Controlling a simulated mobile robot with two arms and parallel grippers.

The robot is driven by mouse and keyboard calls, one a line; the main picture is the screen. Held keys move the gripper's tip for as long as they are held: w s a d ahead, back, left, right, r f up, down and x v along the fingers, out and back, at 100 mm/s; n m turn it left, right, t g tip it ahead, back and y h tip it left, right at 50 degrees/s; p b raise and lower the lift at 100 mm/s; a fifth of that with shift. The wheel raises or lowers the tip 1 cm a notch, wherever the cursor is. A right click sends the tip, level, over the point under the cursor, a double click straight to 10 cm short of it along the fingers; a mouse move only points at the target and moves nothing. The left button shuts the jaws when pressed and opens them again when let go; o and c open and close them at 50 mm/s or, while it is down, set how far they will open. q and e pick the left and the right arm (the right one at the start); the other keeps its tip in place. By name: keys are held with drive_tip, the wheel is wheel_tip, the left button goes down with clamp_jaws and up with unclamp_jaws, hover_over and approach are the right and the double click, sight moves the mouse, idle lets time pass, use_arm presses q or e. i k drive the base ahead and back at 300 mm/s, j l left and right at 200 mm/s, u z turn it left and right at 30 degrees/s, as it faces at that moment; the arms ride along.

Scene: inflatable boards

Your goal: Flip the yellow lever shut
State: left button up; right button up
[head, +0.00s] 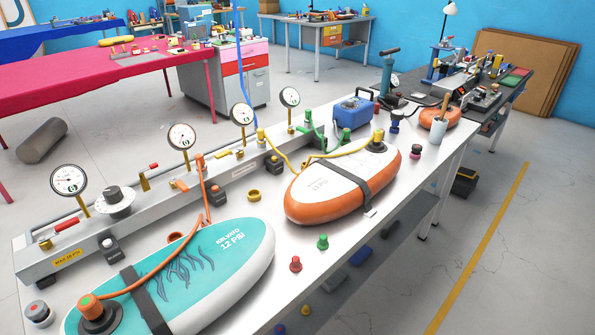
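A small yellow lever (224,154) sits on the grey manifold rail (130,213), which runs along the far side of the white bench. It appears to lie low, roughly along the rail, left of a yellow hose fitting (262,135). The lever is small here, and I cannot tell its exact angle. A yellow hose (292,168) leads from that fitting to the yellow cap (378,137) on the white and orange board (327,183). Neither of my grippers is in view.
Pressure gauges, including one (242,114) near the lever, stand on the rail. An orange lever (180,184) and a red lever (67,225) are farther left. A teal board (214,258) with an orange hose fills the near bench. Loose caps (322,242) lie between the boards.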

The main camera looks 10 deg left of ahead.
sight(221, 155)
drive_tip(key=i+u, duration=0.7)
drive_tip(key=k, duration=0.1)
